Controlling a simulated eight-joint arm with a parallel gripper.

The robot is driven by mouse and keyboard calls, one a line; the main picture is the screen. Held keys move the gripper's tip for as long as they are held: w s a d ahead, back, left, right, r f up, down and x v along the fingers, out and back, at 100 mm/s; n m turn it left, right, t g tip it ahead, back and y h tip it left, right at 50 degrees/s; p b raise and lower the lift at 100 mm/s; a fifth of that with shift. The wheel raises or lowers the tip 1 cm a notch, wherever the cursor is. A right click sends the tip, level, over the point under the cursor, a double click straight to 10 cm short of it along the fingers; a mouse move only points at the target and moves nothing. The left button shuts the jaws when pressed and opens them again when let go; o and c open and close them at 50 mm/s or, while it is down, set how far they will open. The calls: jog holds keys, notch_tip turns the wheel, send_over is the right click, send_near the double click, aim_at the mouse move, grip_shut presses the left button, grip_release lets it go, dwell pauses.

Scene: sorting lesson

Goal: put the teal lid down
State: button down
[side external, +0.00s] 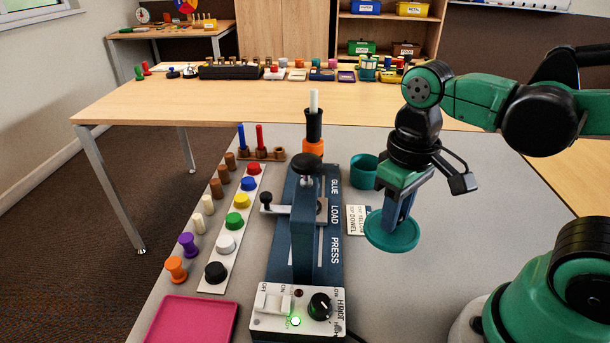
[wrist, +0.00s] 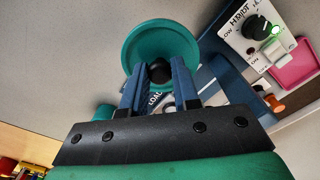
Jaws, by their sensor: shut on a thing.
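The teal lid (side external: 391,232) is a round disc with a dark knob, held below my gripper (side external: 393,215) to the right of the blue press. In the wrist view the lid (wrist: 143,45) lies beyond my gripper (wrist: 160,72), whose two blue fingers are shut on the dark knob. The lid looks roughly level; I cannot tell whether it touches the table. A teal open cup (side external: 364,171) stands behind it on the grey table, beside the press. Part of a teal thing also shows at the left in the wrist view, mostly hidden by my gripper.
The blue press (side external: 304,230) with its lever and control box (side external: 298,309) stands left of the lid. A printed card (side external: 357,221) lies between them. A white strip of coloured buttons (side external: 232,231) and a pink tray (side external: 191,320) are further left.

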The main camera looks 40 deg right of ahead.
jog(key=shift+f, duration=5.15)
jog(key=c, duration=0.7)
grip_release()
jog(key=shift+o, duration=0.2)
jog(key=shift+r, duration=0.15)
notch_tip(320, 180, up, 11)
jog(key=shift+r, duration=0.15)
jog(key=shift+w+r, duration=0.1)
jog(key=w+d+t, duration=0.1)
jog(key=w+t, duration=0.5)
jog(key=t, duration=0.1)
jog(key=shift+d+r, duration=0.15)
jog(key=shift+d, duration=0.25)
